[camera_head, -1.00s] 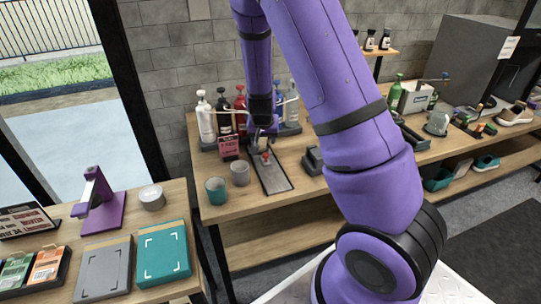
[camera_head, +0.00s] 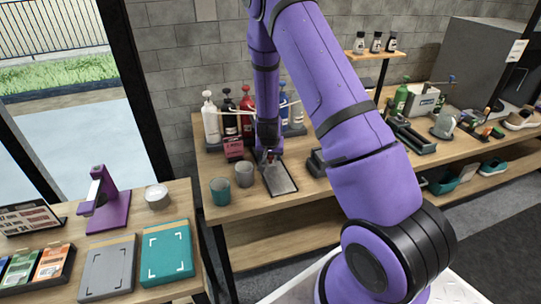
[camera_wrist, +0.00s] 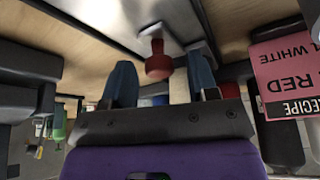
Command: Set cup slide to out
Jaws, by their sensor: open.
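The cup slide appears to be the pale metal slider with a red knob (camera_wrist: 158,62) in the wrist view. It sits at the back end of a dark-framed grey plate (camera_head: 280,180) on the wooden bench. My gripper (camera_head: 268,154) is over that back end, pointing down. In the wrist view my gripper (camera_wrist: 161,78) is open, with its two blue-grey fingers apart. The knob shows between the fingertips, slightly beyond them; I cannot tell whether either finger touches it. In the head view my gripper mostly hides the knob.
A pink recipe card (camera_head: 233,148) stands close left of my gripper. Pump bottles, including a white one (camera_head: 211,121) and a red one (camera_head: 247,112), stand behind. A teal cup (camera_head: 220,190) and grey cup (camera_head: 244,174) stand left of the plate. A dark block (camera_head: 317,162) stands right.

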